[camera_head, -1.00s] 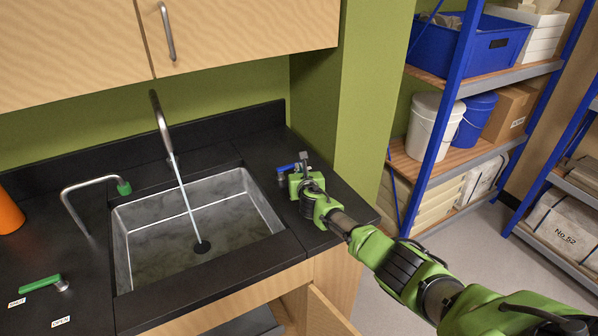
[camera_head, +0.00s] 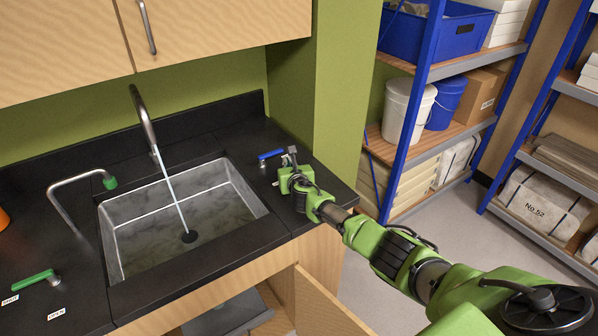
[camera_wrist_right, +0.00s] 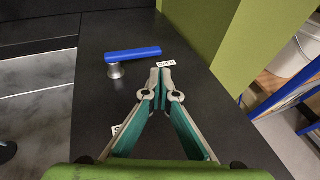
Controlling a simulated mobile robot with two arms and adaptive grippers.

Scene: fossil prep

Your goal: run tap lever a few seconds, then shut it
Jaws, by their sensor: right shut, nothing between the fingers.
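The blue tap lever (camera_head: 271,154) sits on the black counter right of the sink; the right wrist view shows its handle (camera_wrist_right: 133,53) pointing from its metal pivot toward the OPEN label (camera_wrist_right: 166,63). A second label (camera_wrist_right: 118,129) is partly hidden behind a finger. My left gripper is out of view.
A green lever (camera_head: 33,280) with SHUT and OPEN labels and a green-tipped spout (camera_head: 110,183) are on the left. A green wall (camera_head: 340,110) rises close behind the gripper. A cabinet door (camera_head: 325,305) stands open below. Shelving (camera_head: 410,120) is at right.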

